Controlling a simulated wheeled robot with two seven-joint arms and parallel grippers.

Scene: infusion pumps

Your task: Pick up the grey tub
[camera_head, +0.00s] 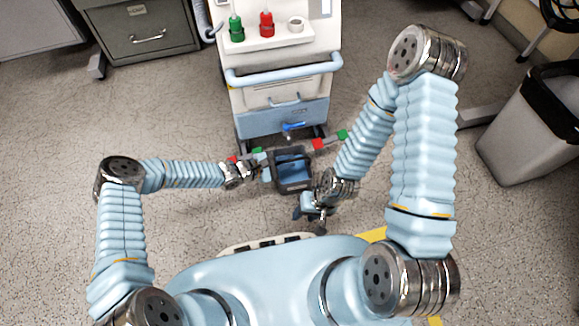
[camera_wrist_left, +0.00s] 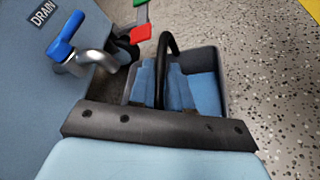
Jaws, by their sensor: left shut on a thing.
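The grey tub (camera_head: 308,181) is a dark, open box with blue inside, in front of the pump cart. In the left wrist view the tub (camera_wrist_left: 207,62) has a black arched handle (camera_wrist_left: 170,42). My left gripper (camera_head: 267,173) reaches it from the left; its blue fingers (camera_wrist_left: 162,88) are shut on the handle. I cannot tell whether the tub touches the floor. My right gripper (camera_head: 309,212) is just right of and nearer than the tub, apart from the handle; its jaw opening is unclear.
The cart (camera_head: 283,119) has a drain tap with a blue lever (camera_wrist_left: 66,35) close to the tub. Red (camera_head: 318,144) and green (camera_head: 342,134) pieces sit on its legs. A waste bin (camera_head: 530,135) stands at right. Open floor lies left.

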